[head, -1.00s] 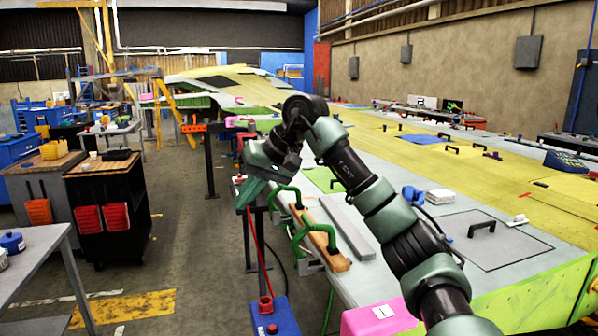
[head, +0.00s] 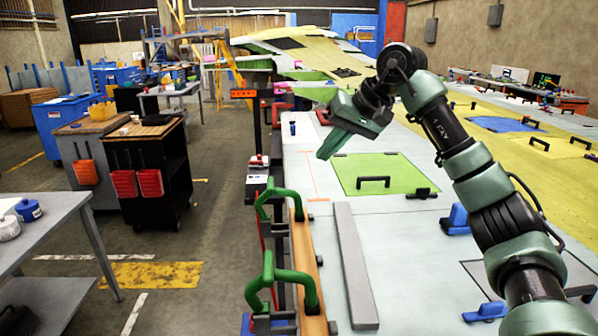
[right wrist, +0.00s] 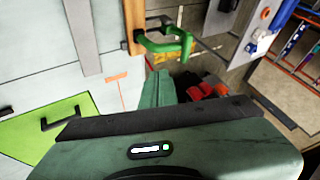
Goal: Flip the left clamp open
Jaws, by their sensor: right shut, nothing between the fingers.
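Two green-handled clamps stand along the left edge of the wing table in the head view: a far clamp (head: 278,193) and a near clamp (head: 290,277). Both handles arch toward a wooden strip (head: 304,252). One green clamp handle also shows in the right wrist view (right wrist: 178,46), just beyond the fingertips. I cannot tell which clamp it is or whether either is locked. My right gripper (head: 326,154) is shut and empty, above the table beyond and right of the far clamp, apart from it. My left gripper is out of view.
A grey bar (head: 354,262) lies right of the strip. A green panel (head: 395,172) with a black handle lies below my right arm. Blue blocks (head: 456,219) sit farther right. A black cart (head: 150,180) stands across the open floor at left.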

